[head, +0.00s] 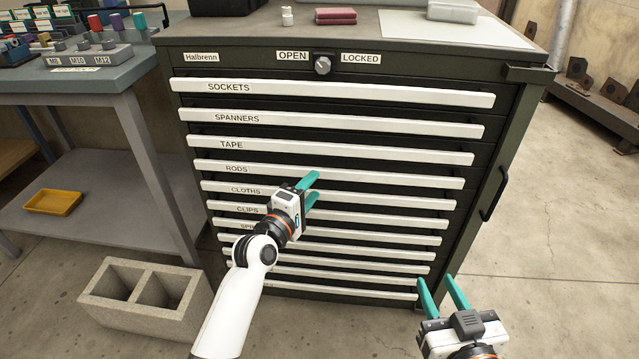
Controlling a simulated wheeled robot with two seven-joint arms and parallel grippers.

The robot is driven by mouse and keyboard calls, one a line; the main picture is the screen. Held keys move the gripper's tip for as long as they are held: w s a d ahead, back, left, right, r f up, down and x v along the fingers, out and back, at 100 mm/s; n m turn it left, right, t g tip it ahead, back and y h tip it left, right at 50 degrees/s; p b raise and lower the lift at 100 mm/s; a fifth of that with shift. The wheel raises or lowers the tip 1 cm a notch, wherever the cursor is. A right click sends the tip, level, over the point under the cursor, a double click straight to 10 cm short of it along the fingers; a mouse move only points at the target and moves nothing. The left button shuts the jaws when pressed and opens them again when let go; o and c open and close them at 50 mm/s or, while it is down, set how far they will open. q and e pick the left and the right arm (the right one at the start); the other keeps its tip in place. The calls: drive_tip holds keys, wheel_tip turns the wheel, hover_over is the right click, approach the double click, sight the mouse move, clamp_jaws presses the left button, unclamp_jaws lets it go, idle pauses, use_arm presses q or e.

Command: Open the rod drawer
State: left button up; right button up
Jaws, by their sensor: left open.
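The rod drawer (400,178) is the fourth down in a dark green cabinet. It has a long white pull strip labelled RODS and looks shut, level with the other drawers. My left gripper (316,186) is open and empty, its teal fingers pointing at the cabinet front. Its upper fingertip overlaps the lower edge of the RODS strip in view. I cannot tell whether it touches. The lock knob (323,65) sits at the top between the OPEN and LOCKED labels. My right gripper (438,280) is open and empty, low at the cabinet's right corner.
Other shut drawers, such as SPANNERS (350,127) and CLOTHS (400,202), lie close above and below. A concrete block (115,305) stands on the floor at left, beside a grey bench (140,150). A black side handle (494,195) sticks out right.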

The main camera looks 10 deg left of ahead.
sight(323, 176)
use_arm(q)
drive_tip(key=shift+b+x, duration=0.45)
drive_tip(key=shift+x, duration=1.7)
use_arm(e)
drive_tip(key=shift+w+a+r+t+y, duration=0.1)
drive_tip(key=shift+a+r+t+y, duration=0.15)
drive_tip(key=shift+r+t, duration=0.75)
drive_tip(key=shift+w+a+r+t+y, duration=0.2)
drive_tip(key=shift+r+t, duration=0.4)
drive_tip(key=shift+r, duration=0.65)
drive_tip(key=shift+s, duration=0.15)
use_arm(q)
clamp_jaws()
